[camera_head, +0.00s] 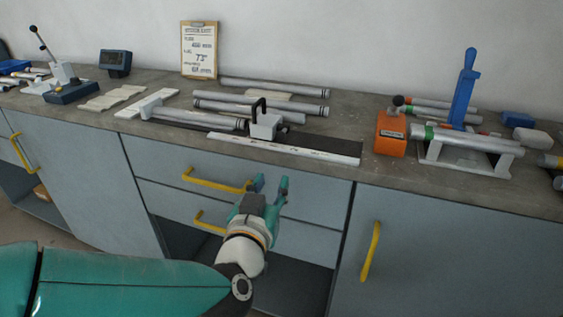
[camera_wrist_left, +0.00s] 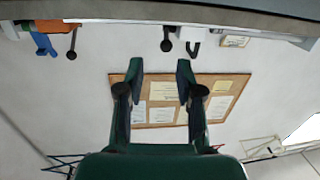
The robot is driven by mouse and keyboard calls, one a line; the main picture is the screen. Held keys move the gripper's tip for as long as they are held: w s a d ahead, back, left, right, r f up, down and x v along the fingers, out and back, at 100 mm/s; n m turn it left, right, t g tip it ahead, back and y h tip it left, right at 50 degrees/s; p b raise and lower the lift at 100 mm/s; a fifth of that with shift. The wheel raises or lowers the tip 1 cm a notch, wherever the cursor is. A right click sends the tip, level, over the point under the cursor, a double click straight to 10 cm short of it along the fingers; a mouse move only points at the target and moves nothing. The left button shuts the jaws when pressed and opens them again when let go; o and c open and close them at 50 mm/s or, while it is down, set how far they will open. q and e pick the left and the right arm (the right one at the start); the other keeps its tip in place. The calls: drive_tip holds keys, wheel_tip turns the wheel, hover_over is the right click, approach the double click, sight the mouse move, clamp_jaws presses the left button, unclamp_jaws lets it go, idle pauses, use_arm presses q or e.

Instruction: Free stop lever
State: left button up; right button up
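A white stop block (camera_head: 266,125) with a black lever and handle (camera_head: 259,105) stands at the rail on the bench. In the left wrist view, a dark lever with a round knob (camera_wrist_left: 167,40) shows beside a black loop handle (camera_wrist_left: 194,46). My left gripper (camera_head: 270,184) is open and empty, in front of the drawers, below the bench edge and apart from the stop. Its two fingers also show in the left wrist view (camera_wrist_left: 158,78), spread with nothing between them. My right gripper is not in view.
A long pale rail (camera_head: 285,149) runs along the bench's front edge. Right of it stand an orange box (camera_head: 391,134) with a black knob and a cradle with an upright blue lever (camera_head: 464,90). Several metal tubes (camera_head: 275,88) lie behind. Yellow drawer handles (camera_head: 215,182) stick out near my gripper.

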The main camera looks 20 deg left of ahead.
sight(279, 140)
use_arm(q)
drive_tip(key=shift+n+t+y, duration=0.3)
drive_tip(key=shift+y, duration=0.1)
drive_tip(key=w+a, duration=0.1)
drive_tip(key=w, duration=0.4)
drive_tip(key=w+a+r, duration=0.1)
drive_tip(key=w, duration=0.9)
drive_tip(key=shift+w+a+r+b, duration=0.35)
drive_tip(key=shift+w+a+r, duration=0.05)
clamp_jaws()
